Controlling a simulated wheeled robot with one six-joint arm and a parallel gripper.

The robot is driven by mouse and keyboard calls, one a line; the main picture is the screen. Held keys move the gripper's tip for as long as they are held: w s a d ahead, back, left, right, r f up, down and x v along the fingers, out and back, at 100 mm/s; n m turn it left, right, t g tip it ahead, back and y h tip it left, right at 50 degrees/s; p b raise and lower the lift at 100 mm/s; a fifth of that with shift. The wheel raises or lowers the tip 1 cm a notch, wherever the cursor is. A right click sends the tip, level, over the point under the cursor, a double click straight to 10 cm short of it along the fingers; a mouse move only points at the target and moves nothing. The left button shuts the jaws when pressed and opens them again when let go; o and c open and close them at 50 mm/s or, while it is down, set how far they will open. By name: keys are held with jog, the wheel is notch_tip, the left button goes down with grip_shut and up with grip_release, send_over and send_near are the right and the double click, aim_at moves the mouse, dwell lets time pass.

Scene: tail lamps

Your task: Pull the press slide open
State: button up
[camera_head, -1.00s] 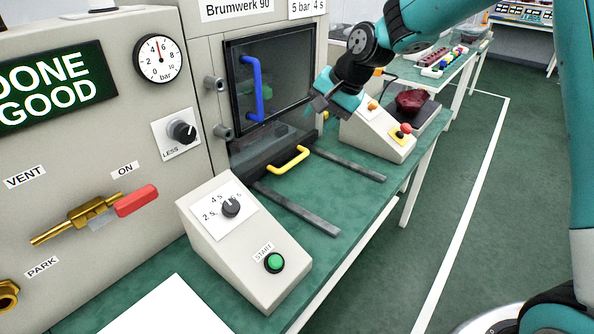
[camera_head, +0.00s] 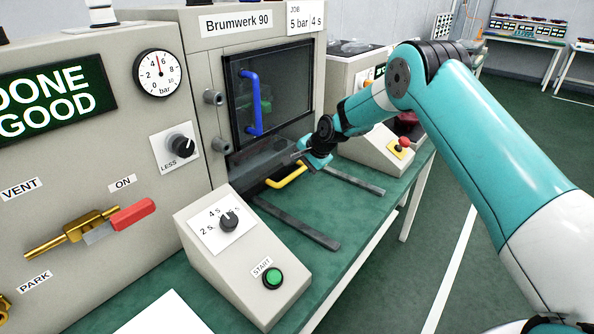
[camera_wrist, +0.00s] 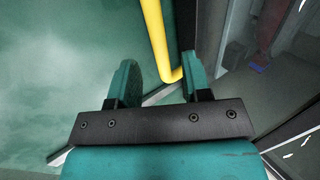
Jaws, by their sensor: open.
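The press slide's yellow handle (camera_head: 286,178) is at the front foot of the press, below the dark window. The slide itself is mostly hidden in the dark opening behind the handle. My gripper (camera_head: 306,156) is open at the right end of the handle, just above it. In the wrist view, the yellow handle (camera_wrist: 160,40) runs down the picture between the two fingers of my gripper (camera_wrist: 163,82), closer to the right finger. The fingers are apart and nothing is clamped. I cannot tell whether a finger touches the bar.
Two dark rails (camera_head: 298,222) (camera_head: 354,181) lie on the green bench in front of the press. The START box (camera_head: 240,255) stands to the left, a box with a red button (camera_head: 405,142) to the right. The window door has a blue handle (camera_head: 252,103).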

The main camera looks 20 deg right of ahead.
aim_at(295, 174)
jog(key=shift+x, duration=1.85)
